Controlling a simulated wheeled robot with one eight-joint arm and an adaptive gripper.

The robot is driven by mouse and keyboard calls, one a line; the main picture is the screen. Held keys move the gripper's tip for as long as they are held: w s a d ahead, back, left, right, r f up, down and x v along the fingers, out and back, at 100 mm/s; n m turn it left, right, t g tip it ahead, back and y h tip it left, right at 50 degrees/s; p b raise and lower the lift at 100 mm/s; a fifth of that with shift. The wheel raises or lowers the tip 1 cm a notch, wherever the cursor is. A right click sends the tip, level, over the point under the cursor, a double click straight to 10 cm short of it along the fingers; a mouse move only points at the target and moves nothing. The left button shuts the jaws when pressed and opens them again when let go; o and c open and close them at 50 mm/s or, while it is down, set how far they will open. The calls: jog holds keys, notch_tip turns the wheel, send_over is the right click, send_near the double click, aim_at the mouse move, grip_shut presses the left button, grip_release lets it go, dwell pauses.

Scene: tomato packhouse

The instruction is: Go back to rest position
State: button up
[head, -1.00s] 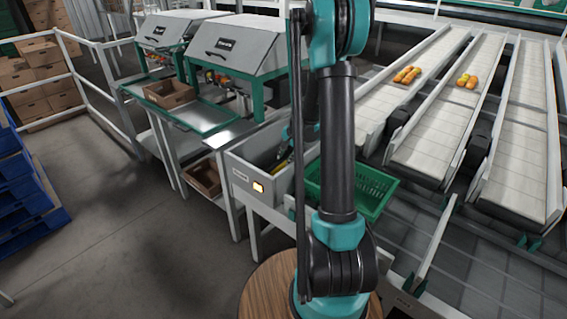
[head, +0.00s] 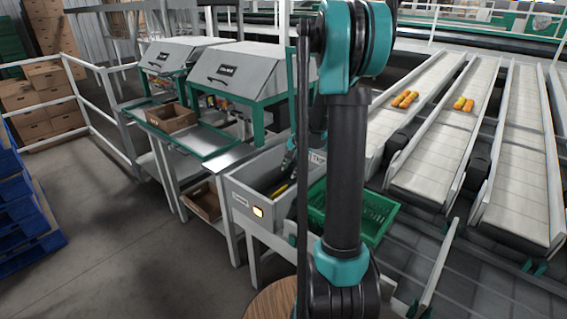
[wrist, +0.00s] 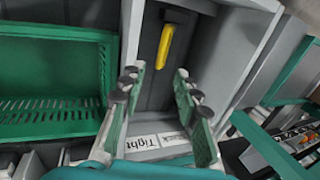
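My gripper (wrist: 158,84) shows in the wrist view with its two fingers spread apart and nothing between them. It is over a grey bin (wrist: 235,65), which also shows in the head view (head: 240,205). A yellow, elongated object (wrist: 166,44) lies on the dark bottom of the bin, beyond the fingertips. In the head view my arm stands upright and hides much of the gripper.
A green crate (head: 376,222) sits right of the bin. Sloped white conveyor lanes (head: 440,135) carry a few orange-red tomatoes (head: 405,99). Grey-lidded machines (head: 240,72) stand on the left, with an open cardboard box (head: 172,118). Blue pallets (head: 25,215) stand far left on open floor.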

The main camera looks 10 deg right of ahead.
jog(key=s+a+n, duration=0.2)
jog(key=s+n, duration=0.1)
jog(key=s, duration=0.6)
jog(key=s+a+n+h, duration=0.1)
jog(key=s+n, duration=0.3)
jog(key=s, duration=0.6)
jog(key=s+a+n+t+h, duration=0.1)
jog(key=s+a+n, duration=0.1)
jog(key=s, duration=0.7)
jog(key=shift+s+a+f+n, duration=0.35)
jog(key=shift+s+n, duration=0.05)
jog(key=shift+n, duration=0.5)
jog(key=shift+c, duration=0.6)
